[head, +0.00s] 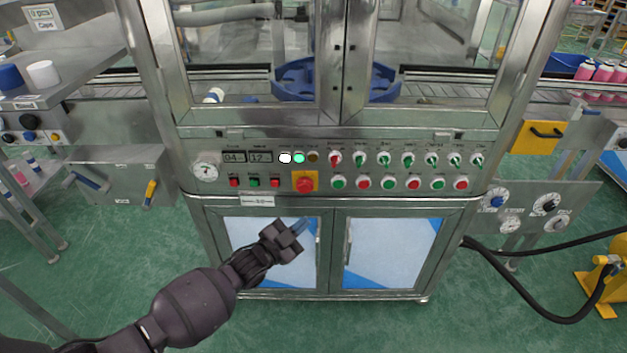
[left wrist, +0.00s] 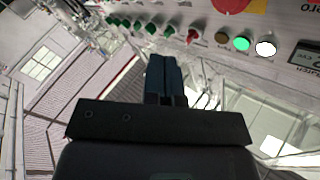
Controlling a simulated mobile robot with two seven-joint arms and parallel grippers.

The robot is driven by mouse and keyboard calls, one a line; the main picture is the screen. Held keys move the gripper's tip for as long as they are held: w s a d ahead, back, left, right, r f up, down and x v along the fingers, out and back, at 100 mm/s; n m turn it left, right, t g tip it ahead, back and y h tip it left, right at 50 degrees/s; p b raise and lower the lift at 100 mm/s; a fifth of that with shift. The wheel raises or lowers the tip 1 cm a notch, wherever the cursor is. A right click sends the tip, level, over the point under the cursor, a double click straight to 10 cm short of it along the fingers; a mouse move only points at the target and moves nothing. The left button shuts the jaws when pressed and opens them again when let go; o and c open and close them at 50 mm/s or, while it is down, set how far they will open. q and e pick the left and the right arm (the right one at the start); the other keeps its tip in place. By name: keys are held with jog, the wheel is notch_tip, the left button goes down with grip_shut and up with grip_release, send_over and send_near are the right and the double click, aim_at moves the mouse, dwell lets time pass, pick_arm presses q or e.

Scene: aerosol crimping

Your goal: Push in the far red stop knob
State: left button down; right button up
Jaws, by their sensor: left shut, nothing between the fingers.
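A red stop knob (head: 305,181) on a yellow plate sits in the lower middle of the machine's control panel. Its edge also shows at the top of the left wrist view (left wrist: 234,5), cut off by the frame. I see no other red knob on a yellow plate. My left gripper (head: 301,226) is in front of the cabinet doors, below the knob and apart from it. Its blue fingers (left wrist: 164,78) are together and empty. My right gripper is not in view.
Red and green push buttons (head: 338,182) and several selector switches (head: 383,159) lie right of the knob, with small buttons (head: 254,182) to its left. White, green and amber lamps (head: 299,158) are just above. A panel ledge and cabinet doors (head: 385,250) are below.

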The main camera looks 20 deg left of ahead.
aim_at(305, 185)
pick_arm(q)
jog(key=shift+s+r+m+h, duration=0.1)
jog(key=shift+r+m+h, duration=0.2)
jog(key=shift+r+m, duration=0.15)
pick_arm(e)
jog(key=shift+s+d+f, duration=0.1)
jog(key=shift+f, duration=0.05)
pick_arm(q)
jog(key=w+a+b, duration=0.2)
jog(key=w+b, duration=0.1)
jog(key=w, duration=0.5)
jog(key=shift+w+a+b, duration=0.15)
jog(key=shift+w+b, duration=0.1)
jog(key=shift+b, duration=0.1)
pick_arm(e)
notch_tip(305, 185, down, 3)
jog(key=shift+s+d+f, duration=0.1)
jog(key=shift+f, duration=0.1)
